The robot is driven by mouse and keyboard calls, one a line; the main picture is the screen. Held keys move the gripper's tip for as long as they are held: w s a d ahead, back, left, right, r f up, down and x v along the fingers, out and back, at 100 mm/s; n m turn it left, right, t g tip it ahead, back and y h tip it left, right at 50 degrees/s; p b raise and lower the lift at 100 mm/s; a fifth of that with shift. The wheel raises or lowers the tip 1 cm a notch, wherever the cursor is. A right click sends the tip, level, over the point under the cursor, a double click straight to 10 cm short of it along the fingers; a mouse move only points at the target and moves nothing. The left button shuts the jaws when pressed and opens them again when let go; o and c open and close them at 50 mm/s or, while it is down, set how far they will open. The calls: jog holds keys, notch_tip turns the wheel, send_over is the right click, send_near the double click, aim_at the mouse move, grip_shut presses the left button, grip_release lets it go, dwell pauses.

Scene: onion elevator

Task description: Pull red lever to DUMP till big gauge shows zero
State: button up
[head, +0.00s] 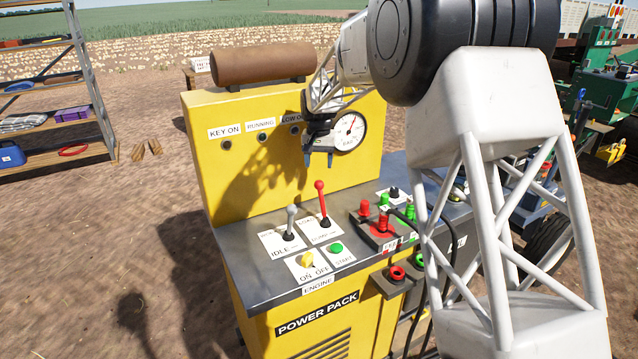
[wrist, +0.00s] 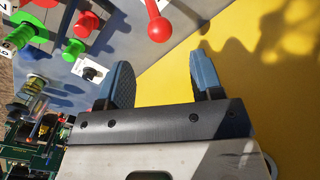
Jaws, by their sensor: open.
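The red lever (head: 322,203) stands up from its white plate (head: 323,231) on the grey console top, leaning slightly left. The plate's lettering is partly hidden by the lever. Its red knob also shows in the wrist view (wrist: 160,28), at the top. My gripper (head: 320,160) is open and empty, fingers down, above the lever and in front of the yellow back panel. In the wrist view my gripper (wrist: 162,75) is apart from the lever. A round white gauge (head: 348,131) with a red needle sits on the panel beside my gripper; its reading is too small to tell.
A grey-knobbed lever (head: 291,222) marked IDLE stands left of the red one. A yellow key switch (head: 307,260) and green START button (head: 337,248) sit in front. Red and green couplings (head: 383,225) stand to the right. The console's left end (head: 238,275) is clear.

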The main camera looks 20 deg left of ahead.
aim_at(319, 181)
jog(key=shift+f, duration=0.1)
jog(key=shift+f, duration=3.8)
grip_shut()
